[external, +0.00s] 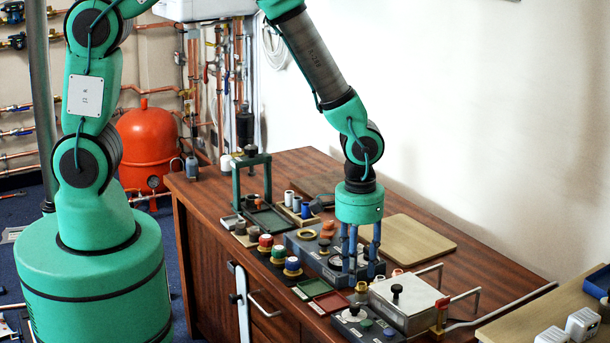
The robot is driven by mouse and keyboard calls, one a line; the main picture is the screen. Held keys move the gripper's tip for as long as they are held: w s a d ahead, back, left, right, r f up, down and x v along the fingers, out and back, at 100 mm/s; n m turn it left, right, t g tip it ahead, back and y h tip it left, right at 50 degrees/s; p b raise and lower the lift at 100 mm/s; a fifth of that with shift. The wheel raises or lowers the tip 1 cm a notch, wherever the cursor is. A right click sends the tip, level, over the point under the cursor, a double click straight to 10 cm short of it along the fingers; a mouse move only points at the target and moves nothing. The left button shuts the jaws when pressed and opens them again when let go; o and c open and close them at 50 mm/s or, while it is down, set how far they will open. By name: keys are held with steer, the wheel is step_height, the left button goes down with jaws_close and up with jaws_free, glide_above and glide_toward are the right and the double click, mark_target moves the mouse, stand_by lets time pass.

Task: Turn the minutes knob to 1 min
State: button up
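My gripper (359,266) points straight down over a dark grey panel box (303,243) on the wooden workbench. Its blue fingers stand apart at the right part of the box, beside a pale round dial (336,262). The fingers and the small size hide whether they touch a knob there. A second dark box at the front right has a white dial (351,314) with a dark knob in its middle. I cannot read the labels or settings, so I cannot tell which one is the minutes knob.
Several coloured knobs (292,264) stand left of the panel box. A metal plate with a black knob (397,291) and side rails lies to the right. A wooden board (417,239) lies behind. A green frame (251,175) stands at the bench's far left.

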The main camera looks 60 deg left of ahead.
mark_target(355, 304)
step_height(355, 304, down, 9)
steer(key=shift+r+b, duration=0.15)
steer(key=shift+b, duration=0.7)
jaws_close()
